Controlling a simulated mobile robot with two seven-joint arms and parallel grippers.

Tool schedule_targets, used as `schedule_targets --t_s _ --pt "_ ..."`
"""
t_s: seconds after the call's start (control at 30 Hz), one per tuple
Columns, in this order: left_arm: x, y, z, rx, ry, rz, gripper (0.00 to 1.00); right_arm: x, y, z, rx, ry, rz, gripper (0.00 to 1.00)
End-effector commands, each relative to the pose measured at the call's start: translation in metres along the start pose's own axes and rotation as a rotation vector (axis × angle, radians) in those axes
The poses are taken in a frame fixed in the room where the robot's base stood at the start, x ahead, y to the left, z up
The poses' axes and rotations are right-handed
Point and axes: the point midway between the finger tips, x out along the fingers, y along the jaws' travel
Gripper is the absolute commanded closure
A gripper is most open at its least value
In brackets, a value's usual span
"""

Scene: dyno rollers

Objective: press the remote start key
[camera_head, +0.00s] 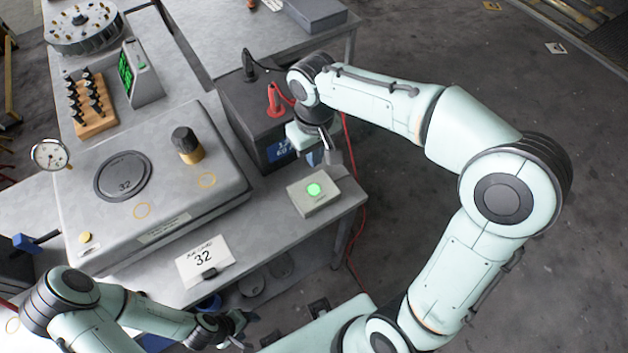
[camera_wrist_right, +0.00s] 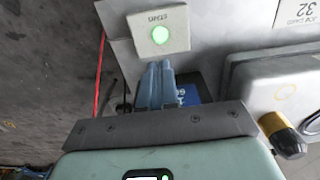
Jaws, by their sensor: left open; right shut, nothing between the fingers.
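The remote start key is a round green lit button (camera_head: 314,190) on a small pale box (camera_head: 320,202) at the near right corner of the grey bench. In the right wrist view the green button (camera_wrist_right: 160,35) is just beyond my fingertips, with small lettering beside it. My right gripper (camera_head: 330,157) is shut and empty, behind and above the box in the head view. Its shut fingers (camera_wrist_right: 157,72) point toward the box and appear apart from the button. My left gripper (camera_head: 240,322) is open and empty, low in front of the bench.
A job card marked 32 (camera_head: 205,262) stands at the bench's front edge. A large grey housing (camera_head: 160,205) with a black-topped brass knob (camera_head: 187,145) fills the bench to the left. A dark battery-like box (camera_head: 243,110) with red and black clamps is behind my right gripper.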

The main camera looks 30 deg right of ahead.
Motion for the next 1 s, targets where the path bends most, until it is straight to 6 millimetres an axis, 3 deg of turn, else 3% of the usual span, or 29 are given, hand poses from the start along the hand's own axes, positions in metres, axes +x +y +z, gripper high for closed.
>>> schedule_targets --t_s 0.3,0.5,0.7,1.0 --pt "0.011 -0.006 0.006 -0.003 -0.009 -0.003 0.40 0.071 0.000 0.002 0.001 -0.008 0.000 1.00" --pt "0.013 -0.007 0.007 -0.004 -0.010 -0.004 0.40 0.104 0.000 0.001 0.001 -0.005 0.000 1.00" --pt "0.014 -0.008 0.008 -0.004 -0.010 -0.004 0.40 0.120 0.000 0.001 0.000 -0.002 0.001 1.00" --pt "0.014 -0.008 0.008 -0.004 -0.010 -0.004 0.40 0.122 0.000 0.000 0.000 -0.001 0.000 1.00"
